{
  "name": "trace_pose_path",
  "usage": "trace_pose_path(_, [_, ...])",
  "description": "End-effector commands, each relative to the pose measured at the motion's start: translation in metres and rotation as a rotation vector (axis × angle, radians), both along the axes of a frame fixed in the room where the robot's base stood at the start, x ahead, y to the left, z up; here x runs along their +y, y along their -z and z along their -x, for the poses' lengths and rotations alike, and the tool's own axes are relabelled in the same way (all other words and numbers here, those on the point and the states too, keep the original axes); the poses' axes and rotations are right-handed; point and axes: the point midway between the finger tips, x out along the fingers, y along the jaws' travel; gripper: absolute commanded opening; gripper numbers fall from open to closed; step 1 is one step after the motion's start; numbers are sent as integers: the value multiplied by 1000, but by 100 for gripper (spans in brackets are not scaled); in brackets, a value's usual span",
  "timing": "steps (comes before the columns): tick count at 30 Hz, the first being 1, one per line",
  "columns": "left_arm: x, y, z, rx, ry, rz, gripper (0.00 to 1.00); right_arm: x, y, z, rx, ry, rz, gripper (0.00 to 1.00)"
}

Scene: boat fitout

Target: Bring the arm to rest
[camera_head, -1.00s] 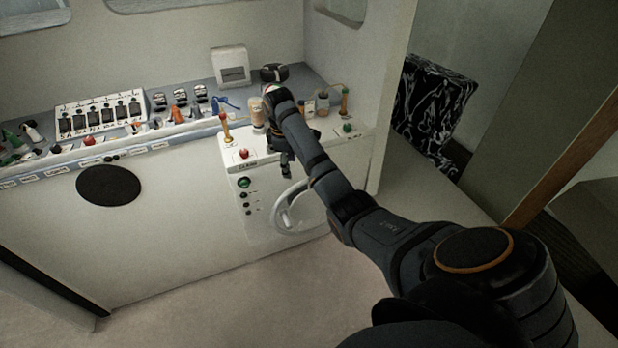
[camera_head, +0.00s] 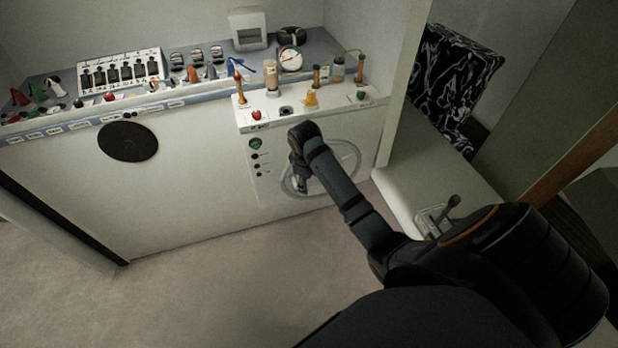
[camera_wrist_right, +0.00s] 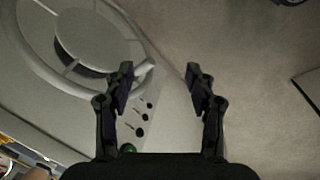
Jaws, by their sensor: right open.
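My right arm (camera_head: 345,195) reaches in from the lower right in the head view. Its right gripper (camera_head: 303,186) hangs in front of the white console, beside the steering wheel (camera_head: 341,165), and partly covers the wheel. In the right wrist view the right gripper (camera_wrist_right: 160,80) has its two fingers well apart, with nothing between them. The wheel also shows there at the upper left (camera_wrist_right: 82,30), with the console's dark knobs beside the left finger. I cannot tell whether the gripper touches the wheel. My left gripper is not in view.
The console top (camera_head: 285,100) carries a red button (camera_head: 257,114), an orange item (camera_head: 311,99), a gauge (camera_head: 290,59) and upright handles. A switch panel (camera_head: 120,72) lies left. A lever (camera_head: 450,205) stands on the right ledge. The floor (camera_head: 220,275) in front is clear.

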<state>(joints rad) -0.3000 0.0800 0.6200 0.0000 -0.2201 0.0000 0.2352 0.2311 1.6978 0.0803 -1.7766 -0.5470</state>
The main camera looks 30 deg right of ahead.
Motion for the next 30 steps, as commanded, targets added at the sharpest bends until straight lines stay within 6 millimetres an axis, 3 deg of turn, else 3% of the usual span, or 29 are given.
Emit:
trace_pose_path(19, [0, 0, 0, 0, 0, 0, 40, 0, 0, 0, 1, 0, 0, 56])
trace_pose_path(21, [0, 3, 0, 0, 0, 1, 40, 0, 9, 1, 3, 4, -2, 56])
trace_pose_path(23, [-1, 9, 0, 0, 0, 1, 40, -1, 32, 3, 7, 20, -6, 56])
trace_pose_path(25, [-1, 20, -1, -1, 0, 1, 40, -2, 77, 9, 10, 50, -16, 56])
trace_pose_path(30, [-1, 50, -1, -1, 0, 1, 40, -2, 224, 50, 10, 159, -44, 56])
